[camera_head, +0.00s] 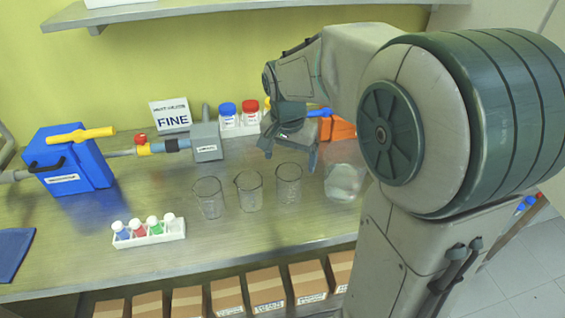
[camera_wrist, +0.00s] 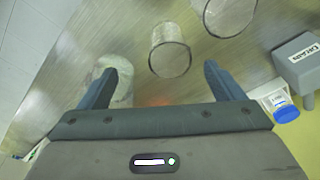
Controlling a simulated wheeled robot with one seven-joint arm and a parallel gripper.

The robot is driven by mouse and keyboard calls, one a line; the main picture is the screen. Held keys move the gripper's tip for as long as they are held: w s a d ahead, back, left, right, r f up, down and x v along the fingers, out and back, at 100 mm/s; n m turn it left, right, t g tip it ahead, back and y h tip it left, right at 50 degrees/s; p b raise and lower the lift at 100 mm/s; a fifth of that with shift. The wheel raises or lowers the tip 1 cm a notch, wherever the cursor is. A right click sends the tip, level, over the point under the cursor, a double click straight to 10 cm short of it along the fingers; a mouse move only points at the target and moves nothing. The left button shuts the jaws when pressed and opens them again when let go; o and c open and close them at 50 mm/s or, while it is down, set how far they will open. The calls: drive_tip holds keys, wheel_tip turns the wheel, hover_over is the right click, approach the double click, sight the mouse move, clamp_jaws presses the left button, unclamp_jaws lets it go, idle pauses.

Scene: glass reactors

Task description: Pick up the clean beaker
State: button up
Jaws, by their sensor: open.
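Three clear, empty-looking glass beakers stand in a row on the bench in the head view: a left beaker (camera_head: 208,198), a middle beaker (camera_head: 249,191) and a right beaker (camera_head: 288,185). A fourth, whitish cloudy beaker (camera_head: 344,183) stands right of them, partly behind my arm. My gripper (camera_head: 290,157) is open and empty, pointing down just behind and above the right clear beaker. In the wrist view, a clear beaker (camera_wrist: 170,50) lies ahead between the fingertips (camera_wrist: 166,69). The cloudy beaker (camera_wrist: 118,82) is partly hidden by the left finger. Another clear beaker (camera_wrist: 228,14) is cut off at the top.
A blue device (camera_head: 66,160) with pipework and a grey box (camera_head: 206,142) stand behind. Blue- and red-capped bottles (camera_head: 239,118) and an orange box (camera_head: 338,129) are at the back.

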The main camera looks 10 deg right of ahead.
sight(289, 182)
drive_tip(key=shift+m, duration=0.6)
drive_tip(key=w+f, duration=0.1)
drive_tip(key=f, duration=0.1)
drive_tip(key=w+f, duration=0.1)
drive_tip(key=f, duration=0.2)
drive_tip(key=w+f+p, duration=0.1)
drive_tip(key=f, duration=0.2)
drive_tip(key=shift+w+d+f, duration=0.1)
drive_tip(key=shift+w+d, duration=0.15)
drive_tip(key=shift+w+d+f+p, duration=0.1)
drive_tip(key=shift+f+p, duration=0.15)
drive_tip(key=shift+f, duration=0.65)
drive_tip(key=shift+w+d+f+p, duration=0.15)
drive_tip(key=shift+f+p, duration=0.1)
drive_tip(key=shift+f, duration=0.6)
drive_tip(key=shift+w+d+f+p, duration=0.1)
drive_tip(key=shift+f+p, duration=0.15)
drive_tip(key=shift+f, duration=0.65)
drive_tip(key=c, duration=1.1)
